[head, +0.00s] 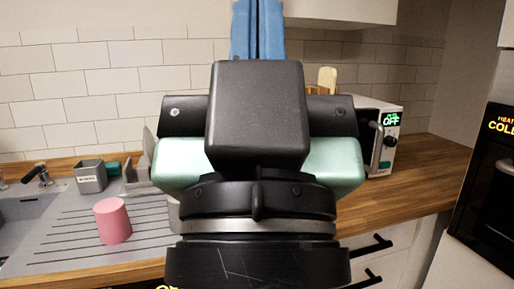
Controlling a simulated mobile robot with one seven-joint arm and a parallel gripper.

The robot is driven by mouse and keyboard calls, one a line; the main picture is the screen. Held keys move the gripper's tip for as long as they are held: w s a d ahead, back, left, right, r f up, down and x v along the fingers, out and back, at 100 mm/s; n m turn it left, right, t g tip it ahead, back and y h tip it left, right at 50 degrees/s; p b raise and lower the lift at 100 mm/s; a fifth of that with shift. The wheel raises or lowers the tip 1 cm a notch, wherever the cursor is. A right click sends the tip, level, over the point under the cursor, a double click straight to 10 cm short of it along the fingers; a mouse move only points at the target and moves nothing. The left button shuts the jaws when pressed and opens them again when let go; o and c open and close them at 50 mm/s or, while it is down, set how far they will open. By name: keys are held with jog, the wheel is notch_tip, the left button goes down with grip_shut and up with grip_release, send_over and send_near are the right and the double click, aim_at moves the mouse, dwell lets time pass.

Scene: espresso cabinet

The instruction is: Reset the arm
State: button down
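My gripper (258,28) is raised in the middle of the head view, seen from behind. Its dark body and wrist fill the centre, with pale green parts on both sides. Its two blue fingers point up and lie side by side with no clear gap. The fingertips reach the top edge of the picture. I see nothing held between the fingers.
A pink cup (113,220) stands on the grey sink drainboard (60,240) at left, near a small grey holder (91,176). A microwave (384,135) stands on the wooden counter (425,180) behind my gripper. A dark machine (490,200) is at far right.

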notch_tip(320, 180, up, 15)
jog(key=p, duration=1.2)
jog(key=shift+p, duration=0.35)
jog(key=shift+w+a, duration=0.1)
